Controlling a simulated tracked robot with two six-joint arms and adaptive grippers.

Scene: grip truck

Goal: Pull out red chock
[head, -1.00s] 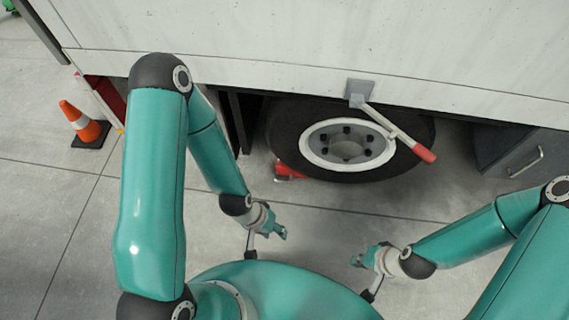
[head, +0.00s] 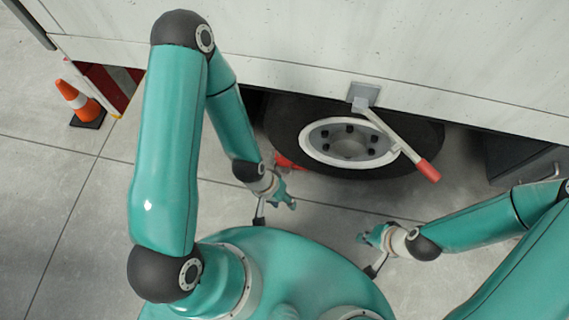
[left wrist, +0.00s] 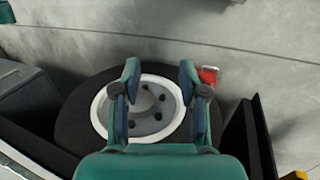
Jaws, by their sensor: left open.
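The red chock (head: 288,162) shows as a small red piece on the floor at the lower left edge of the truck's tyre (head: 283,125) in the head view. My left forearm and the tyre hide part of it. In the left wrist view the chock (left wrist: 208,76) lies beside the tyre, just past my right-hand finger. My left gripper (head: 289,202) is open and empty, in front of the tyre and apart from the chock; its fingers (left wrist: 158,80) are spread in the wrist view. My right gripper (head: 367,238) is at the lower right, away from the chock; its jaws are too small to read.
The white truck side (head: 300,50) overhangs the wheel. A lever with a red grip (head: 428,170) sticks out from it over the tyre. An orange cone (head: 76,100) stands at the left. Open floor (head: 330,195) lies before the wheel.

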